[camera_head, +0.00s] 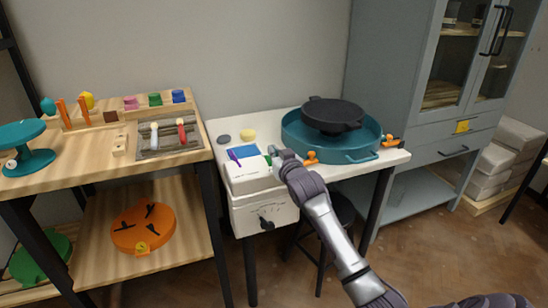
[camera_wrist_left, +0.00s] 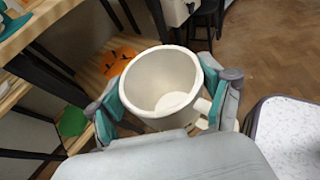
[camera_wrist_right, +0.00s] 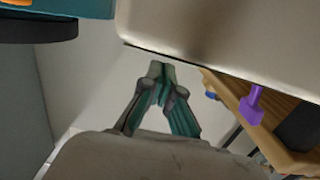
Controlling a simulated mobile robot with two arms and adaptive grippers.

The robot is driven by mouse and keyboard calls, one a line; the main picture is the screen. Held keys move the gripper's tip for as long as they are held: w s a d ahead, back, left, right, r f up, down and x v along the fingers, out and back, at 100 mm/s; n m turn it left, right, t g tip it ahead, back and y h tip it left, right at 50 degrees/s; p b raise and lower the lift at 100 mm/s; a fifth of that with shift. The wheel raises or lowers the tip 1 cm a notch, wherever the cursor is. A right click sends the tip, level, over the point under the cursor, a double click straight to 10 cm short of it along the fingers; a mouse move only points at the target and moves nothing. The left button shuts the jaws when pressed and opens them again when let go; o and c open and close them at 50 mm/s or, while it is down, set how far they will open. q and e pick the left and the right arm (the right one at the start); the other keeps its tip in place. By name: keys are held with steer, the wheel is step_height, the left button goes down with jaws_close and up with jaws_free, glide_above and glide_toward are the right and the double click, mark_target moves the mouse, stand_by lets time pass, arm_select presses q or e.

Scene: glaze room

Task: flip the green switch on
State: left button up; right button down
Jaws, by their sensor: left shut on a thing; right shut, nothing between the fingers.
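A small green piece, which looks like the green switch (camera_head: 268,160), shows on the white box (camera_head: 248,180) on the white table. A purple piece (camera_head: 234,157) is at the box's left. My right gripper (camera_head: 276,157) is shut and empty, right beside the green piece; I cannot tell whether they touch. In the right wrist view its fingertips (camera_wrist_right: 160,70) are together near a pale surface, and a purple piece (camera_wrist_right: 253,105) shows to the right; no green switch is clear there. My left gripper (camera_wrist_left: 170,95) is shut on a white mug (camera_wrist_left: 185,65).
A teal basin (camera_head: 345,155) with a black pan (camera_head: 332,113) stands right of the box. Orange pieces (camera_head: 311,157) lie near it. A wooden bench (camera_head: 85,140) with blocks and a tray is at left. A grey cabinet (camera_head: 400,100) stands at right. A dark stool (camera_head: 340,210) is below.

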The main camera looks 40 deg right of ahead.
steer(key=shift+f, duration=0.35)
